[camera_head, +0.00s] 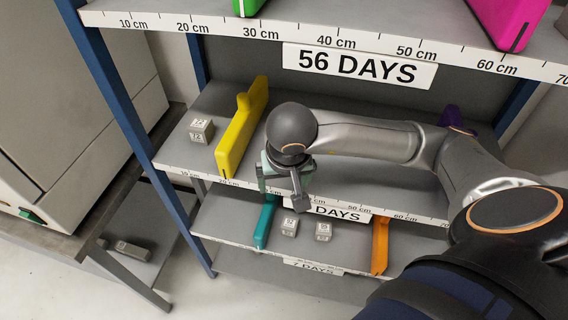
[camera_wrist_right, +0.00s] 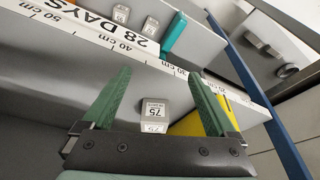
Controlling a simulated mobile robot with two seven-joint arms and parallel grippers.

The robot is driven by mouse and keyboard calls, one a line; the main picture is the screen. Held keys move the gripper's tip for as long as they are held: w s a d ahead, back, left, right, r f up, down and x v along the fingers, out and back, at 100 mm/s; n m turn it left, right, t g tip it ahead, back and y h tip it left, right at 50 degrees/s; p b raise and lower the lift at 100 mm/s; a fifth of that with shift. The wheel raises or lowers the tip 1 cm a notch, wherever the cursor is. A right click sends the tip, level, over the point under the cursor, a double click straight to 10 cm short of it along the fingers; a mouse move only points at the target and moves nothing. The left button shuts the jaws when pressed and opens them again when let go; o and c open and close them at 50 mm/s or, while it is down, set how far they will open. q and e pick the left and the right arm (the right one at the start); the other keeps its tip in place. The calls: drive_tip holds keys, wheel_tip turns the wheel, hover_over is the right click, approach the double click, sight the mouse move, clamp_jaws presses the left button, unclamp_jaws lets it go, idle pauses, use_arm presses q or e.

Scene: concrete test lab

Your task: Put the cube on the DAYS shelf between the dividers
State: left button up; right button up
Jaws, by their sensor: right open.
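My right gripper (camera_head: 284,188) is open at the front edge of the middle shelf (camera_head: 190,160); its green fingers (camera_wrist_right: 160,95) show in the right wrist view. A grey cube marked 75 (camera_wrist_right: 153,108) stands on that shelf and appears between the open fingers in the picture; contact is not visible. My right arm hides it in the head view. The shelf label reads 28 DAYS (camera_wrist_right: 95,22) in the wrist view. A yellow divider (camera_head: 238,135) stands left of the gripper, and a purple divider (camera_head: 452,116) shows behind my arm. My left gripper is out of view.
Another cube (camera_head: 202,130) stands left of the yellow divider. The shelf below holds two cubes (camera_head: 289,227) (camera_head: 323,232) between a teal divider (camera_head: 264,222) and an orange divider (camera_head: 380,245). The 56 DAYS shelf (camera_head: 220,22) is above. A blue post (camera_head: 130,110) borders the rack.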

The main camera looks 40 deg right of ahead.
drive_tip(key=s+a+m+g+y, duration=0.35)
drive_tip(key=s+a+y, duration=0.2)
drive_tip(key=a, duration=0.55)
drive_tip(key=s+a+m+g+y, duration=0.2)
drive_tip(key=s+a+m+y, duration=0.4)
drive_tip(key=a, duration=0.5)
drive_tip(key=w+a+r+m+t+y, duration=0.3)
drive_tip(key=w+a+r+m+y, duration=0.1)
drive_tip(key=r+m+y, duration=0.45)
drive_tip(key=w+d+f+m+t+h, duration=0.1)
drive_tip(key=w+d+m+t, duration=0.25)
drive_tip(key=m+t, duration=0.4)
drive_tip(key=w+d+f+m+t, duration=0.15)
drive_tip(key=w+m+t, duration=0.35)
drive_tip(key=m, duration=0.6)
drive_tip(key=w+d+f+m+t+h, duration=0.25)
drive_tip(key=d+f+m+h, duration=0.8)
drive_tip(key=m, duration=0.55)
drive_tip(key=s+d+f+m+g+h, duration=0.1)
drive_tip(key=s+f+m+g+h, duration=0.1)
drive_tip(key=s+f+m, duration=0.4)
drive_tip(key=s+d+f+m+g+h, duration=0.2)
drive_tip(key=s+f+m+g, duration=0.2)
drive_tip(key=f, duration=0.9)
drive_tip(key=shift+s+m+h, duration=0.35)
drive_tip(key=shift+s+m, duration=0.7)
drive_tip(key=shift+s, duration=0.1)
